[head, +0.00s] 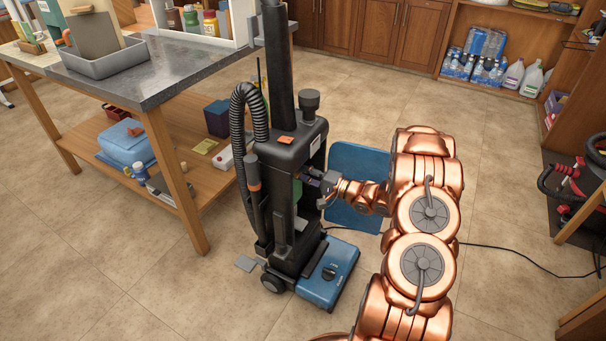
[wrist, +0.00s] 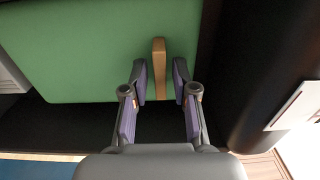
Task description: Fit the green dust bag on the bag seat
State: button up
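The green dust bag (wrist: 90,50) fills the upper left of the wrist view, with a tan tab (wrist: 159,68) standing out from its face. It shows as a small green patch inside the open body of the upright black vacuum (head: 283,160) in the head view. My gripper (wrist: 160,82) has one purple-padded finger on each side of the tab, with a gap visible on both sides. It is open and holds nothing. In the head view my gripper (head: 316,184) reaches the vacuum's open side from the right. The bag seat cannot be made out.
A blue panel (head: 352,165) is behind my arm, right of the vacuum. The vacuum's blue floor head (head: 328,277) is below. A workbench (head: 165,75) stands close on the left. A dark cord (head: 520,260) runs over the floor at the right. Floor in front is clear.

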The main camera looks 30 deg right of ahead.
jog(key=shift+o, duration=0.7)
jog(key=v, duration=1.2)
jog(key=shift+s+d, duration=0.1)
jog(key=p+v, duration=0.2)
jog(key=v, duration=0.7)
jog(key=shift+s+d, duration=0.2)
jog(key=shift+s, duration=0.1)
dwell(0.4)
jog(key=shift+s, duration=0.1)
dwell(0.5)
